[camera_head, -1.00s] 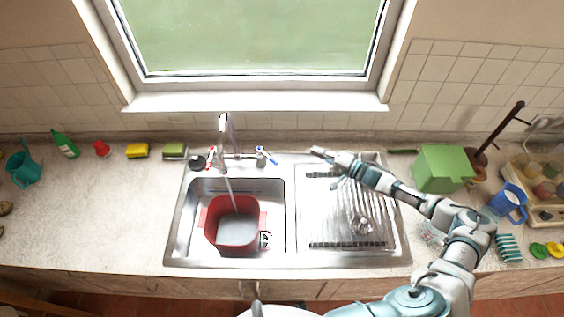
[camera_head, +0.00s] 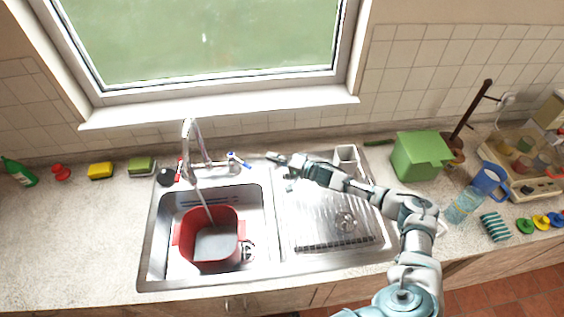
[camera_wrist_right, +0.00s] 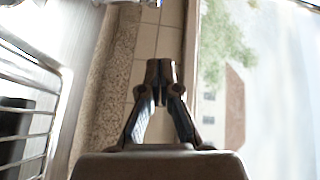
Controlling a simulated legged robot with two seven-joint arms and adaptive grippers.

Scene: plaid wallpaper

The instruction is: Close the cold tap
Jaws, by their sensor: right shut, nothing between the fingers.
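The cold tap (camera_head: 238,160) has a blue handle and sits at the right end of the chrome mixer behind the sink. The red-marked tap (camera_head: 179,168) is at the left end. Water runs from the tall spout (camera_head: 187,130) into a red basin (camera_head: 183,246) in the left bowl. My right gripper (camera_head: 272,156) is shut and empty, a short way to the right of the cold tap and apart from it. My left gripper is not in view.
The ribbed drainboard (camera_head: 318,215) lies under my right arm. A green box (camera_head: 418,157), a blue mug (camera_head: 488,180) and a clear bottle (camera_head: 463,205) stand to the right. Sponges (camera_head: 101,171) and a dark round item (camera_head: 166,177) are left of the taps.

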